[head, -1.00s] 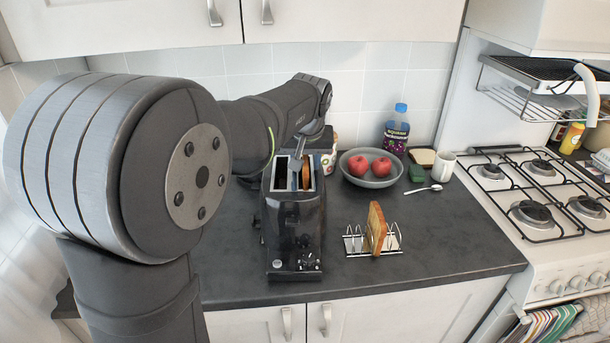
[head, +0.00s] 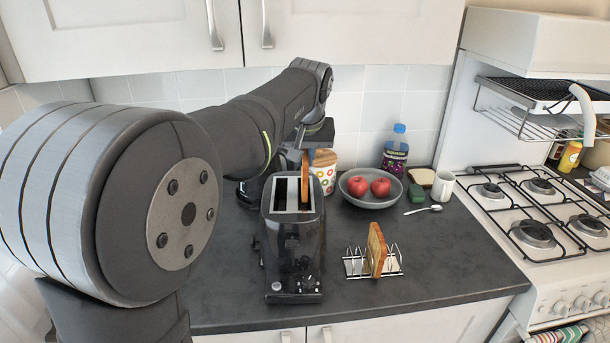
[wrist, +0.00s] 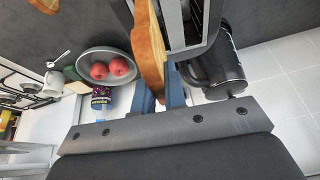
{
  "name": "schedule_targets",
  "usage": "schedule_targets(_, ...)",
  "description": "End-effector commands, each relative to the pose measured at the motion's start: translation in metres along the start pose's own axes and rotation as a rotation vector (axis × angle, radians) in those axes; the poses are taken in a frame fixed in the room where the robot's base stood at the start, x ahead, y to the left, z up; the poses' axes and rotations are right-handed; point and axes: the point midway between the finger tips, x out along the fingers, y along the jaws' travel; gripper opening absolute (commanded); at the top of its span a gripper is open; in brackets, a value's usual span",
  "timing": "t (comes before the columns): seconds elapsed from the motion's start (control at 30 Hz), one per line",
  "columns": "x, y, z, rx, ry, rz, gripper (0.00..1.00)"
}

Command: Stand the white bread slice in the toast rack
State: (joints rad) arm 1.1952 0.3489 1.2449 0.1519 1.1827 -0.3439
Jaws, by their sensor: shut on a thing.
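My gripper (head: 307,150) is above the far end of the black toaster (head: 292,240), shut on a browned bread slice (head: 304,183). The slice is upright, its lower end at the right slot; whether it is clear of the slot I cannot tell. The wrist view shows this slice (wrist: 149,45) between the blue fingers (wrist: 158,92), beside the toaster (wrist: 192,25). The wire toast rack (head: 354,265) holds another browned slice (head: 376,250), standing upright. A pale slice with a dark crust (head: 421,176) lies at the back of the counter beside the mug.
A grey bowl (head: 369,198) with two red apples, a bottle (head: 395,152), a patterned cup (head: 324,172), a white mug (head: 443,186), a green block (head: 416,193) and a spoon (head: 424,210) stand or lie behind the rack. The hob (head: 540,220) is right. Counter around the rack is clear.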

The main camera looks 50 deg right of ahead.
Motion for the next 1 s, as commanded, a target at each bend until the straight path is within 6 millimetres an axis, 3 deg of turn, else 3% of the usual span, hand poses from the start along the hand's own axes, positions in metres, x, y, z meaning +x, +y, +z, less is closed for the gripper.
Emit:
schedule_targets(0.13,-0.022,0.000,-0.009,0.000,0.002,0.000,0.00)
schedule_targets(0.4,-0.042,-0.001,-0.017,-0.001,0.001,0.000,0.00)
schedule_targets(0.7,-0.057,-0.002,-0.024,0.000,0.000,0.000,0.00)
schedule_targets(1.0,-0.058,-0.001,-0.024,0.000,-0.001,0.000,0.00)
